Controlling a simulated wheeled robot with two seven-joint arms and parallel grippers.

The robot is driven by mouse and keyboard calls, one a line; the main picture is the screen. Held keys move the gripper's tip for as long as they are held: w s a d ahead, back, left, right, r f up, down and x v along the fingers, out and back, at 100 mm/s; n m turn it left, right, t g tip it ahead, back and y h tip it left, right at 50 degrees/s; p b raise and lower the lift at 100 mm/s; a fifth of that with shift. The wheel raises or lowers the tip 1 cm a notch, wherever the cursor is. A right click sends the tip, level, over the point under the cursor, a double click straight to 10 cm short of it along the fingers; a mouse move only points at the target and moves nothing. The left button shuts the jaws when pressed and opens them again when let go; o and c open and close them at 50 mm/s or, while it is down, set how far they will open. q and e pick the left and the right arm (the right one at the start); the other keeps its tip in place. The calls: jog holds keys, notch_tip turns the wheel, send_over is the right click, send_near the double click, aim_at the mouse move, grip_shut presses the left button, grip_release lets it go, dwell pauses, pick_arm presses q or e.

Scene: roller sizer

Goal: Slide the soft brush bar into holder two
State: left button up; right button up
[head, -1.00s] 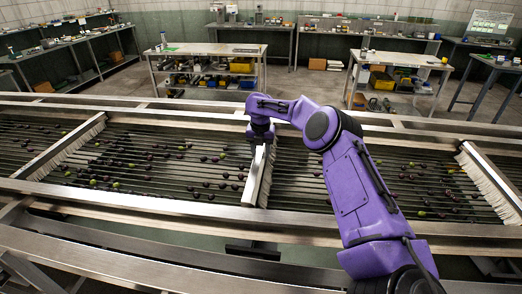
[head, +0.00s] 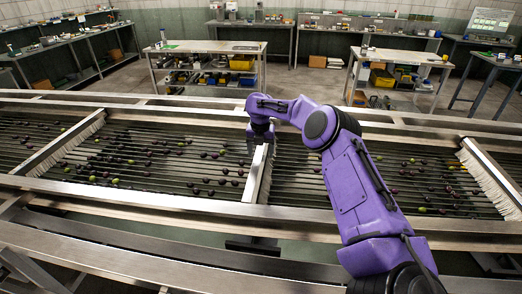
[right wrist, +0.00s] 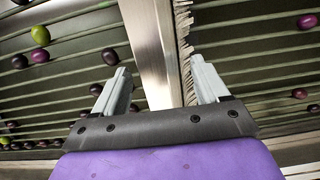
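Three pale brush bars with bristles lie across the roller bed: one at left (head: 62,146), one in the middle (head: 257,177) and one at right (head: 487,176). My right gripper (head: 260,145) is at the far end of the middle bar. In the right wrist view, its two grey fingers (right wrist: 160,75) are spread apart, with the middle bar's metal face (right wrist: 152,35) and bristles between them. A gap shows left of the bar, so the fingers are not closed on it. I cannot tell which holder is number two. My left gripper is out of view.
Dark and green olives (head: 222,182) lie on the rollers on both sides of the middle bar. Metal rails (head: 150,200) run along the front and back of the bed. Workbenches (head: 205,48) with bins stand farther back, across clear floor.

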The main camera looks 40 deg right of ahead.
aim_at(260, 153)
jog(key=shift+r, duration=0.25)
notch_tip(260, 153, up, 10)
jog(key=b, duration=0.2)
jog(key=shift+s+a+b, duration=0.3)
jog(key=shift+a+b, duration=0.05)
jog(key=shift+b, duration=0.05)
